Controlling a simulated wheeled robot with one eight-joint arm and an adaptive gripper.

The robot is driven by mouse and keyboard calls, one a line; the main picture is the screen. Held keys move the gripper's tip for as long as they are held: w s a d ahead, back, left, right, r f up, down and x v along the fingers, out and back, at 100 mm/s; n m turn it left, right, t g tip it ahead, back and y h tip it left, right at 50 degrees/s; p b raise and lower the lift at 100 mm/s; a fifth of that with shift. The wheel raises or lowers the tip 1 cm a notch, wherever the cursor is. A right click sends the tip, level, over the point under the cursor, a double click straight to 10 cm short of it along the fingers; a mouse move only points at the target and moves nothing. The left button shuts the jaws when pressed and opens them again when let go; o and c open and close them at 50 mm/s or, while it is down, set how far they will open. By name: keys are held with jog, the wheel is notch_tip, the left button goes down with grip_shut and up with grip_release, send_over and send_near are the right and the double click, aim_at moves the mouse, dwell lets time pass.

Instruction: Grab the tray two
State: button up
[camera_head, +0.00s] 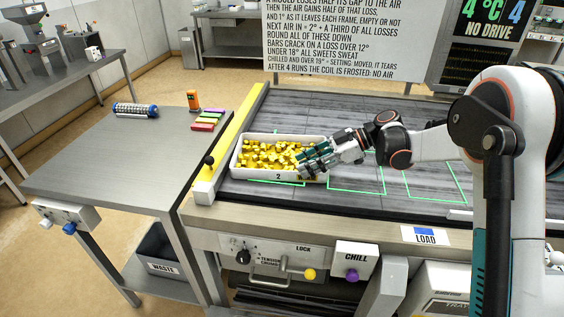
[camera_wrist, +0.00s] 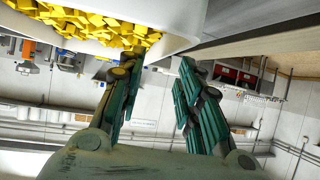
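Tray two (camera_head: 278,177) is a white tray marked "2", filled with yellow cube-like pieces. It sits at the left end of the grey belt, over a green outline, beside the yellow bar. My gripper (camera_head: 316,160), with green fingers, is at the tray's right side, and its fingertips overlap that rim in the head view. In the wrist view my gripper (camera_wrist: 162,62) has its fingers spread apart. The white tray wall (camera_wrist: 172,40) shows at the gap between the fingertips, with the yellow pieces toward the left finger. I cannot tell whether either finger touches the wall.
Green outlines (camera_head: 355,178) on the belt to the right are empty. The yellow bar (camera_head: 232,140) borders the belt at left. A steel table (camera_head: 110,165) holds a blue-white cylinder (camera_head: 135,110) and coloured blocks (camera_head: 207,122). The LOAD label (camera_head: 425,236) and CHILL box (camera_head: 355,260) are in front.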

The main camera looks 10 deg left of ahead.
aim_at(287, 172)
jog(key=shift+b+x, duration=1.25)
jog(key=shift+x, duration=2.2)
jog(key=shift+w, duration=0.15)
jog(key=shift+c, duration=0.2)
grip_shut()
